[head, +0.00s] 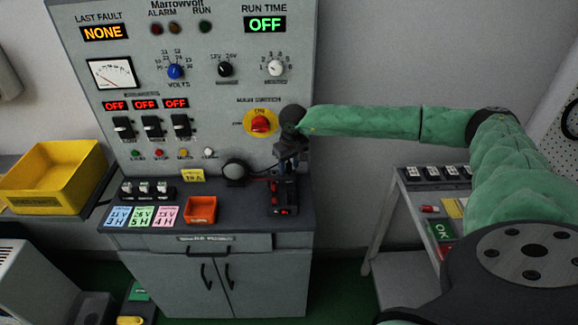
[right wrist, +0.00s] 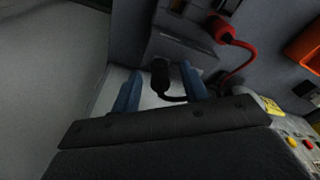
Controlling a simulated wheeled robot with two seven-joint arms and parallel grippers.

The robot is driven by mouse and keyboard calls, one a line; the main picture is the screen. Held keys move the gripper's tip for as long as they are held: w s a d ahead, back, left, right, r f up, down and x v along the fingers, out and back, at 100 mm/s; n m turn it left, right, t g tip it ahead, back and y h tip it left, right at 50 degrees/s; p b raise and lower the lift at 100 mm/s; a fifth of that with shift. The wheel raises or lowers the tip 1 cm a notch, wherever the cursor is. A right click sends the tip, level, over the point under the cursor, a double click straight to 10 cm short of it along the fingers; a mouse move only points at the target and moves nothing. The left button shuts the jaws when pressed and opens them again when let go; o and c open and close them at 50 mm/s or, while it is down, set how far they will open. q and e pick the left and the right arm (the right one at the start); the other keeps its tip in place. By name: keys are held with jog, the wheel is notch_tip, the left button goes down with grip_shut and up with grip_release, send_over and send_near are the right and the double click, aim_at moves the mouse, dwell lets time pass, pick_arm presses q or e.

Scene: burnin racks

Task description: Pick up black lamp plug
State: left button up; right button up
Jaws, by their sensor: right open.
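The black lamp plug (right wrist: 160,72) shows in the right wrist view, between the two blue fingers of my right gripper (right wrist: 161,74). The fingers are open, with a visible gap on each side of the plug. A black cord bends from the plug toward the right finger. In the head view my right gripper (head: 287,158) points down above the right end of the bench shelf, over a dark socket block (head: 283,196). The plug cannot be made out clearly there, as the gripper covers that spot. My left gripper is not in view.
A red plug (right wrist: 221,30) with a red cord is close by on the right. An orange tray (head: 201,210) and colored cards (head: 141,216) lie on the shelf. The control panel (head: 215,110) rises just behind. A yellow bin (head: 55,178) stands left, a cart (head: 436,176) right.

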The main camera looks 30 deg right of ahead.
aim_at(289, 163)
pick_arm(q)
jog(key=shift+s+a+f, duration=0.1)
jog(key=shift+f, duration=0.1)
pick_arm(e)
jog(key=shift+f, duration=0.2)
jog(key=c, duration=0.9)
jog(key=shift+c, duration=0.2)
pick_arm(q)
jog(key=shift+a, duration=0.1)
